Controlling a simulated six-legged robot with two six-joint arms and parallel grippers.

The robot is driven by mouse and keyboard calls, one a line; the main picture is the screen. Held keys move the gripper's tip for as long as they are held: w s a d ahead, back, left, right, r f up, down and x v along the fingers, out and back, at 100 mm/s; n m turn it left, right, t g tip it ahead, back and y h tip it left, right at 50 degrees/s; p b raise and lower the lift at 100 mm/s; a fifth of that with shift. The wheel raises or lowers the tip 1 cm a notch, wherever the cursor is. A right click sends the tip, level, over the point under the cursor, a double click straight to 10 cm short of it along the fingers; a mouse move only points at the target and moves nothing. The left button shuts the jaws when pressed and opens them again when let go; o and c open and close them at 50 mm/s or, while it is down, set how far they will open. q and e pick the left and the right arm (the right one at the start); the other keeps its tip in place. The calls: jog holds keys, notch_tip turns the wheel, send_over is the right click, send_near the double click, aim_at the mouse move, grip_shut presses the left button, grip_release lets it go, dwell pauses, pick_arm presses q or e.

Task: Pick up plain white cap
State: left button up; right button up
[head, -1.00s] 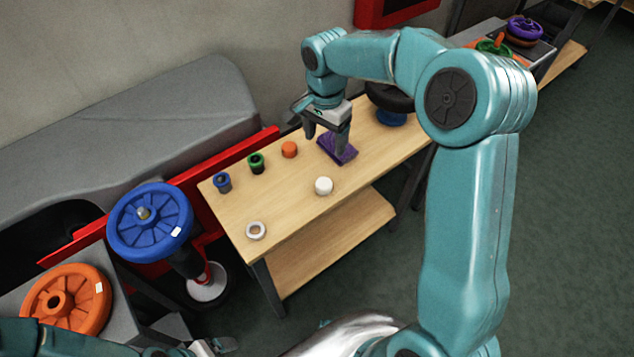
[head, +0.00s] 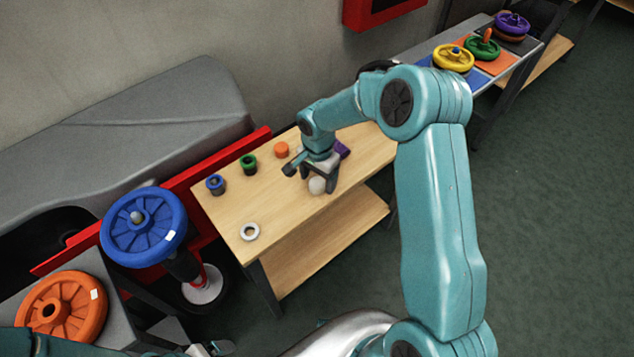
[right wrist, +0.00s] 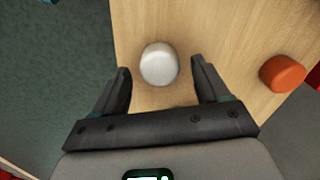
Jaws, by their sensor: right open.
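The plain white cap (head: 317,185) stands on the wooden table near its front edge, partly covered by my right gripper in the head view. My right gripper (head: 311,178) is open and empty, pointing down at the cap. In the right wrist view the cap (right wrist: 159,64) lies between the tips of the two open fingers (right wrist: 161,72), with a gap on each side. My left gripper (head: 212,348) shows only in part at the bottom of the head view; its jaws cannot be made out.
On the wooden table (head: 225,207) are a white ring (head: 250,231), a blue cap (head: 215,184), a green cap (head: 248,164), an orange cap (head: 281,150) and a purple object (head: 342,149). The orange cap (right wrist: 282,73) is right of the fingers in the wrist view. A blue handwheel (head: 145,224) stands at left.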

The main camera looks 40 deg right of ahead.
jog(key=shift+f, duration=0.6)
jog(key=c, duration=1.1)
